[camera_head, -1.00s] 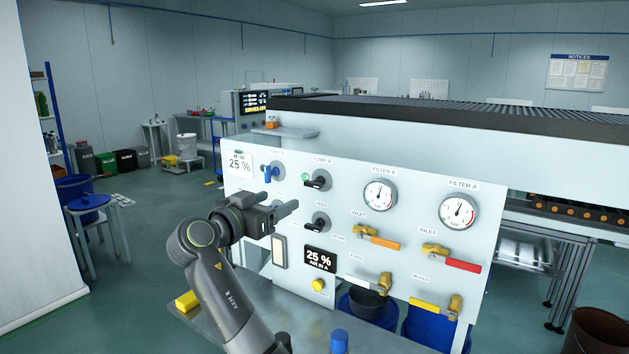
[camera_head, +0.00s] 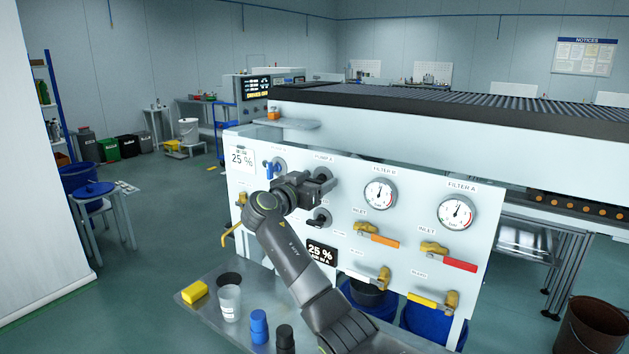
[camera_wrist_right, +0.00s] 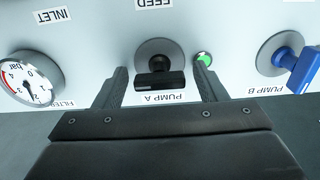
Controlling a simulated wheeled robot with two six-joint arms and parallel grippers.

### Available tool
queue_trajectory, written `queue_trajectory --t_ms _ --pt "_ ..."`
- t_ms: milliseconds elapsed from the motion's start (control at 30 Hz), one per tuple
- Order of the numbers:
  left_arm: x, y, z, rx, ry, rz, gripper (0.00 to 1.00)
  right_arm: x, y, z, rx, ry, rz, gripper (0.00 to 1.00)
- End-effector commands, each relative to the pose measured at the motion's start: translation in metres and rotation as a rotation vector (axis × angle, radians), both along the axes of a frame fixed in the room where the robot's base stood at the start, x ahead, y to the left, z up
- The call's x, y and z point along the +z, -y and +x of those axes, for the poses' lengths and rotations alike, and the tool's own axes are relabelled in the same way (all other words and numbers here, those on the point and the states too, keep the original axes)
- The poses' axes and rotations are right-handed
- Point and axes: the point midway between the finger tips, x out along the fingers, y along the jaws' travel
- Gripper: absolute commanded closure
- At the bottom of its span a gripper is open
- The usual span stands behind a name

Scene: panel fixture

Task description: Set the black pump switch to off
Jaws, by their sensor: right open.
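The black pump switch (camera_wrist_right: 160,80) sits on a round grey plate under the PUMP A label in the right wrist view, which sees the panel upside down. My right gripper (camera_wrist_right: 161,70) is open, with one finger on each side of the switch and visible gaps to it. A lit green lamp (camera_wrist_right: 203,60) is beside the switch. In the head view my right gripper (camera_head: 322,184) is in front of the PUMP A position and hides most of the switch. The blue PUMP B switch (camera_wrist_right: 302,70) is off to one side. My left gripper is out of view.
The panel (camera_head: 345,200) also carries a black FEED switch (camera_head: 320,218) just below the gripper, two gauges (camera_head: 380,194), and valves with orange (camera_head: 384,241) and red (camera_head: 460,264) levers. A bench (camera_head: 255,310) below holds a yellow block (camera_head: 194,291) and cups.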

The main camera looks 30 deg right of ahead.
Motion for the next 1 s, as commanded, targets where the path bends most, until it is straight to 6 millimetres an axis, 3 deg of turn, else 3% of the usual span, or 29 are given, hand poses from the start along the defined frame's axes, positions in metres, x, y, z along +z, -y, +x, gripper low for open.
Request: queue_trajectory --t_ms 133,467,767,1000 --pt "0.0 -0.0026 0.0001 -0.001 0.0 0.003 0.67 0.0001 -0.0002 -0.0001 0.0 0.0 0.0 0.37" --pt "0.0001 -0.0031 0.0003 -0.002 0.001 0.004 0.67 0.0001 -0.0004 -0.0001 0.0 0.0 0.0 0.79" --pt "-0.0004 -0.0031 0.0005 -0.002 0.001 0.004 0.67 0.0 -0.0007 0.0 0.0 -0.036 -0.015 0.79" --pt "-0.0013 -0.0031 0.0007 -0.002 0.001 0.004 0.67 -0.0001 -0.0009 0.0005 0.0 -0.163 -0.068 0.79"
